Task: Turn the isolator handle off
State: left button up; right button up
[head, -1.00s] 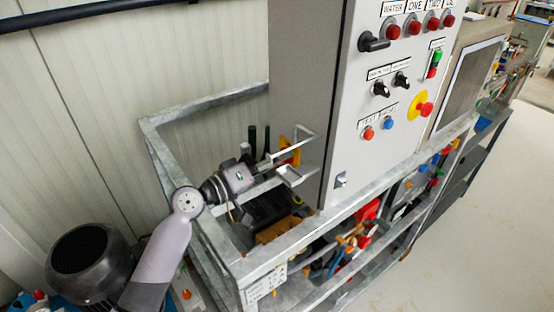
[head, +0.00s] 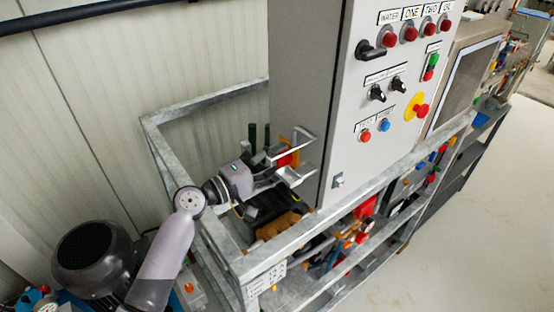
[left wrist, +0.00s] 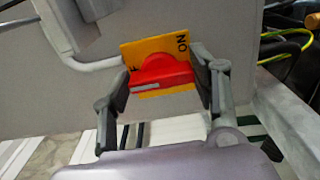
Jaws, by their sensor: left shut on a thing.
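The isolator handle is a red rotary knob (left wrist: 160,72) on a yellow plate (left wrist: 181,46) on the grey cabinet's side. In the left wrist view it lies nearly level, with a white mark at its lower left end. The letters "ON" show upside down at the plate's upper right, and an "F" at its left. My left gripper (left wrist: 166,82) is shut on the handle, one finger at each end. In the head view, the left gripper (head: 302,158) is at the cabinet's side, with the red and yellow isolator (head: 287,156) partly hidden behind its fingers. My right gripper is not in view.
The grey control cabinet (head: 345,150) has lamps, switches and a red emergency button on its front. A galvanised frame (head: 205,240) surrounds the arm's reach, with pipes and valves inside. A pale conduit (left wrist: 95,65) runs close to the handle. A pale wall stands at left.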

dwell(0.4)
pick_arm(q)
jog(key=o, duration=1.2)
jog(key=shift+c, duration=0.2)
jog(key=shift+a, duration=0.1)
jog(key=v, duration=1.2)
